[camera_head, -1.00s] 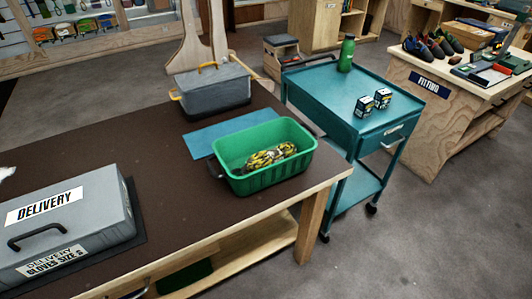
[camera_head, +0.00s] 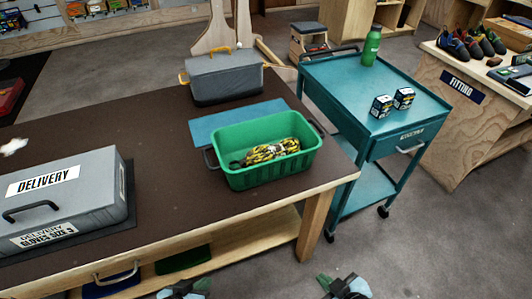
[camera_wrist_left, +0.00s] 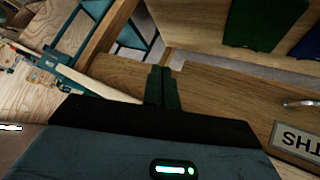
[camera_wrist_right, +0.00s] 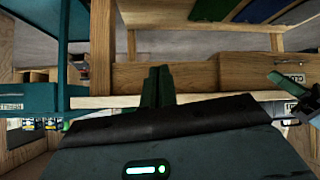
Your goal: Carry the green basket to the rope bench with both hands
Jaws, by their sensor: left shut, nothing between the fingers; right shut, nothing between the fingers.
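The green basket (camera_head: 270,176) stands upright on the brown-topped table (camera_head: 160,220), near its right end. It has dark handles at its left and right ends and a yellow-and-black rope coil (camera_head: 270,151) inside. My left gripper (camera_head: 188,285) and right gripper (camera_head: 338,282) are low at the bottom edge of the head view, in front of the table and well apart from the basket. In the left wrist view the fingers (camera_wrist_left: 163,85) are together and empty. In the right wrist view the fingers (camera_wrist_right: 157,85) are also together and empty. No sign in view reads rope bench.
A blue mat (camera_head: 212,128) lies behind the basket. A grey lidded box (camera_head: 225,80) stands at the table's back, and a grey delivery case (camera_head: 75,195) at its left. A teal cart (camera_head: 370,125) with a green bottle (camera_head: 371,47) and two small boxes stands right. The fitting bench (camera_head: 450,110) is beyond.

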